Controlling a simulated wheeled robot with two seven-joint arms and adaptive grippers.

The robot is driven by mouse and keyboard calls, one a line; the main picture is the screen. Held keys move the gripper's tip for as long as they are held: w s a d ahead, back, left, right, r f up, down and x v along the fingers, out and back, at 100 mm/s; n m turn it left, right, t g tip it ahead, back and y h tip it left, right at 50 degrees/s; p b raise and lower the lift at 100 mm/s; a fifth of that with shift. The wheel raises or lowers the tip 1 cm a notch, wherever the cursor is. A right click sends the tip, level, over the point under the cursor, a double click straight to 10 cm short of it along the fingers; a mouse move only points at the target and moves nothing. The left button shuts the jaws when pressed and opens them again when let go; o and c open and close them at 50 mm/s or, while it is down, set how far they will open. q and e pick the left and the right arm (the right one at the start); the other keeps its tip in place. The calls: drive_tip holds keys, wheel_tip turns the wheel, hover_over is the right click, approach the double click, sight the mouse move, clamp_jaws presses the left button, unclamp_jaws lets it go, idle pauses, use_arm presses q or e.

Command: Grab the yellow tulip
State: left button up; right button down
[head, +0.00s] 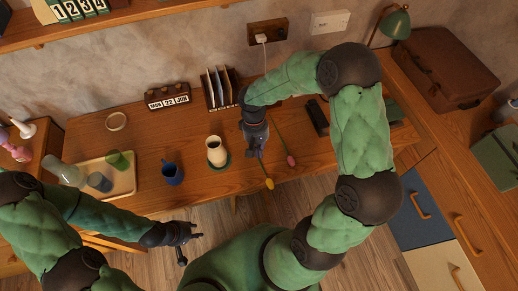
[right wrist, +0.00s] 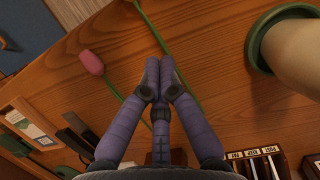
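The yellow tulip (head: 269,183) lies on the wooden desk, its bloom at the front edge. In the right wrist view its green stem (right wrist: 152,25) runs down behind my right fingertips and shows again to their right; the bloom is out of that view. My right gripper (head: 261,158) is low over the stem, just behind the bloom. In the right wrist view its fingers (right wrist: 159,80) are drawn close together; whether they hold the stem is hidden. My left gripper (head: 190,243) is empty, with fingers apart, in front of the desk.
A pink tulip (head: 291,160) lies close by on the right. A file rack (head: 220,88) and a calendar block (head: 167,97) stand at the back.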

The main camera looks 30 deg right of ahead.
sight(267, 180)
drive_tip(key=b+x, duration=0.1)
drive_tip(key=x, duration=0.4)
drive_tip(key=shift+s+f+b, duration=0.1)
drive_tip(key=shift+f+b, duration=0.15)
drive_tip(key=shift+b, duration=0.05)
drive_tip(key=s, duration=0.2)
drive_tip(key=shift+s+a+b, duration=0.2)
drive_tip(key=shift+s+b, duration=0.15)
drive_tip(key=shift+s, duration=0.05)
drive_tip(key=shift+s+a, duration=0.15)
drive_tip(key=shift+s, duration=0.4)
drive_tip(key=shift+s+a, duration=0.15)
drive_tip(key=shift+s, duration=1.1)
drive_tip(key=shift+w, duration=0.2)
